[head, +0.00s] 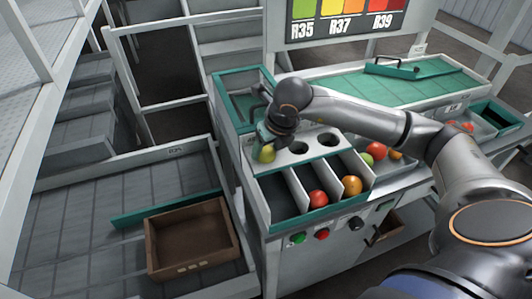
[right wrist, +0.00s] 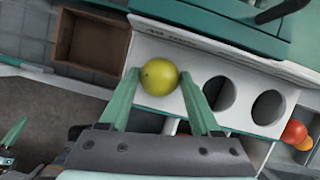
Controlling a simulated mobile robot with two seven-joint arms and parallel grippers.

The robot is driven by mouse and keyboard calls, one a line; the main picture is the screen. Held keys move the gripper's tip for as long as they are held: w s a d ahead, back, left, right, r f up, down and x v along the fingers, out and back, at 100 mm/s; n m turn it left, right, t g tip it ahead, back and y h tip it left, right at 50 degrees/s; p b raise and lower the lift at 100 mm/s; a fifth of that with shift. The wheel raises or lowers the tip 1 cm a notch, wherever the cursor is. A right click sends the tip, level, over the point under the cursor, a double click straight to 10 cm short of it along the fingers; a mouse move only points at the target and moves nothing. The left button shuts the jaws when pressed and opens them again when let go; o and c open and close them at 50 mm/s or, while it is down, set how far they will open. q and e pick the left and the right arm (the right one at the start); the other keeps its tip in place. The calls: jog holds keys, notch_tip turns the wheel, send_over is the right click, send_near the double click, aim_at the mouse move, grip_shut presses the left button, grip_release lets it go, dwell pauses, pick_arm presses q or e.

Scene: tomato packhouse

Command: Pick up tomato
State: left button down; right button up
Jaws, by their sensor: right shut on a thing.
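A yellow-green tomato (right wrist: 159,77) is between the two green fingers of my right gripper (right wrist: 158,88) in the right wrist view. The fingers are shut on it. In the head view the same tomato (head: 267,153) shows below my right gripper (head: 266,142), over the left end of a white panel with round holes (head: 299,148). Whether a hole lies under the tomato is hidden. A red tomato (head: 318,198) and an orange tomato (head: 352,185) lie in compartments below the panel.
More tomatoes, green and orange, lie in a tray (head: 398,160) to the right. A brown crate (head: 190,240) stands on the grey surface at lower left. Buttons (head: 322,234) are on the front panel.

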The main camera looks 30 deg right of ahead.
jog(key=shift+c, duration=0.7)
jog(key=shift+r, duration=0.1)
